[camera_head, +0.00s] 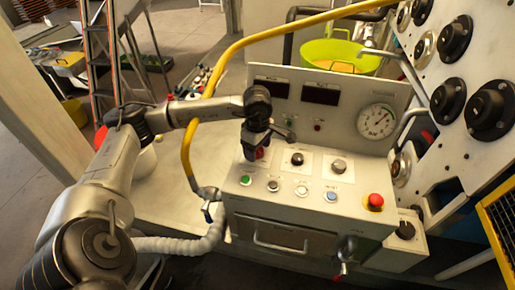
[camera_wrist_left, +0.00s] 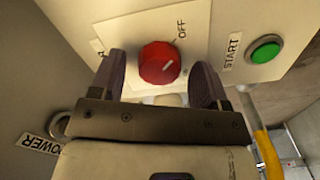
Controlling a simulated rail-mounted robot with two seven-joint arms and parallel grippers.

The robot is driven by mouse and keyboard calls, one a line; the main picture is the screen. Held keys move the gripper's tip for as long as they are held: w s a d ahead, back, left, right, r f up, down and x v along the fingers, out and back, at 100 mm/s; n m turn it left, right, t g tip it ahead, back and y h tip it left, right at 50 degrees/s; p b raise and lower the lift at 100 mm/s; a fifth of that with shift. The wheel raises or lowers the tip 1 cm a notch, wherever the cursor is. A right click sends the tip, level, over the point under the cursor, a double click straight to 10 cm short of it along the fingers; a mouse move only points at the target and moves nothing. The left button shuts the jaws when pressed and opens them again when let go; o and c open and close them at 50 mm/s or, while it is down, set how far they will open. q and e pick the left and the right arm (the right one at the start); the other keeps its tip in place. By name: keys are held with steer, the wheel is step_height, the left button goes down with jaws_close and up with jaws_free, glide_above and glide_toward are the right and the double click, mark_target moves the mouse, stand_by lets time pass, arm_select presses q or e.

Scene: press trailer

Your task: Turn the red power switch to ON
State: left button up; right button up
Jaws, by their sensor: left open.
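The red power switch (camera_wrist_left: 158,62) is a round knob on the pale panel, with a white mark on its face. The mark slants up and right, toward the OFF label (camera_wrist_left: 181,30). My left gripper (camera_wrist_left: 168,85) is open, with one finger on each side of the knob; I cannot tell whether either touches it. In the head view my left gripper (camera_head: 261,150) is over the panel's left part, and the red switch (camera_head: 260,154) shows only partly beneath it. Another label is partly hidden behind a finger.
The green START button (camera_wrist_left: 265,50) is close beside the switch; it also shows in the head view (camera_head: 246,180). A yellow hose (camera_head: 188,150) rises left of the panel.

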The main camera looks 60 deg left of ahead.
arm_select(q)
steer(key=shift+f, duration=0.15)
steer(key=c, duration=0.9)
